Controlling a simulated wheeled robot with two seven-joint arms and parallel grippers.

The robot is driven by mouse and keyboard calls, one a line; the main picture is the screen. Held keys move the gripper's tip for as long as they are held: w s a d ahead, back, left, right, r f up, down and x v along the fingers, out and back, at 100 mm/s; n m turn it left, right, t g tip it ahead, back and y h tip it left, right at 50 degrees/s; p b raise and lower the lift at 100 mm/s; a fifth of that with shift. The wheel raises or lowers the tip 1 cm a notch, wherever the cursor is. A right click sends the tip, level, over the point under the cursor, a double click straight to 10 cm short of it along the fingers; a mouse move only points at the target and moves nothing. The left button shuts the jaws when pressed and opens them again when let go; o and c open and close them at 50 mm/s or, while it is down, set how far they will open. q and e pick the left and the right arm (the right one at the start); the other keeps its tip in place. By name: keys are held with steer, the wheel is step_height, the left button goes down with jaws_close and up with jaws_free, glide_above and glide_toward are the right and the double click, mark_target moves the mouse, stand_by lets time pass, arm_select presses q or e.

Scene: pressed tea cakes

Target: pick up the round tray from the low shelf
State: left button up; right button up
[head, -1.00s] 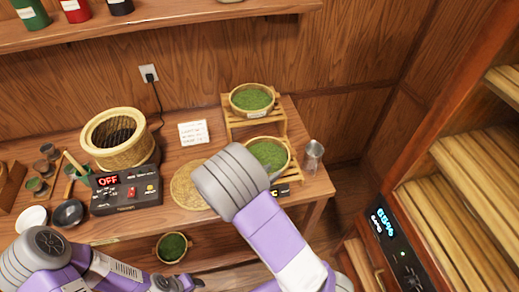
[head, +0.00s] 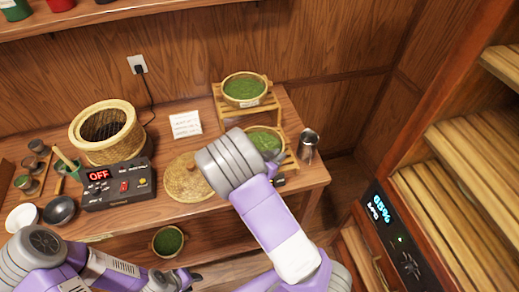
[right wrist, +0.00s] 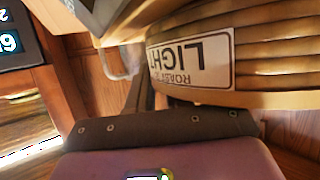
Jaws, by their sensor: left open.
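A round woven tray of green leaf (head: 168,241) sits low, under the table's front edge. My left gripper (head: 188,279) is just below and right of it in the head view, open and apart from it as far as I can see. A second such tray (head: 265,141) is on the lower level of the wooden rack, partly hidden by my right arm. A third tray (head: 244,90) is on the rack's top level. The right wrist view shows a woven rim with an upside-down "LIGHT ROAST" label (right wrist: 190,62) very close.
A roaster basket (head: 108,133), a control box reading OFF (head: 118,184), a flat woven disc (head: 186,178) and a metal cup (head: 308,145) stand on the table. A cabinet with slatted shelves and a display (head: 392,232) bounds the right side.

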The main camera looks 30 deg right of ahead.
jaws_close()
